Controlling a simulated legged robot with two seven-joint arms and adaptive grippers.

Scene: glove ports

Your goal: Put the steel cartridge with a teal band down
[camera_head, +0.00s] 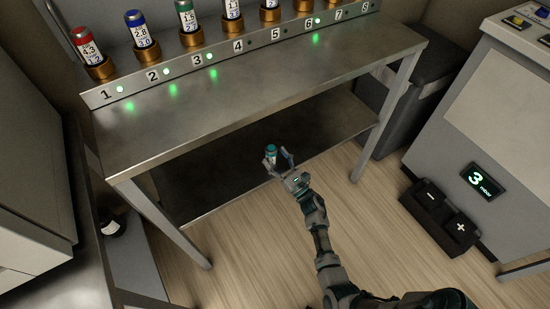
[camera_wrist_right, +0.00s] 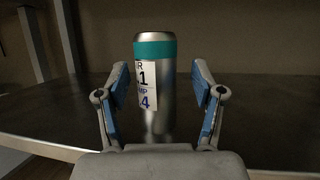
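The steel cartridge with a teal band (camera_head: 271,153) is upright at the front part of the bench's lower shelf (camera_head: 215,180). In the right wrist view the cartridge (camera_wrist_right: 155,90) shows its teal band near the top and a white label on its left side. My right gripper (camera_head: 278,163) reaches in low from the front. Its fingers (camera_wrist_right: 160,100) are spread on either side of the cartridge, with a clear gap on the right and a narrower one on the left. The cartridge's base seems to rest on the shelf. My left gripper is out of view.
Several banded cartridges stand in a numbered rack (camera_head: 240,46) on the bench top (camera_head: 250,85). A bench leg (camera_head: 385,115) is right of my arm. A grey console (camera_head: 490,110) with a dark plus-minus pedal (camera_head: 440,217) is at right.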

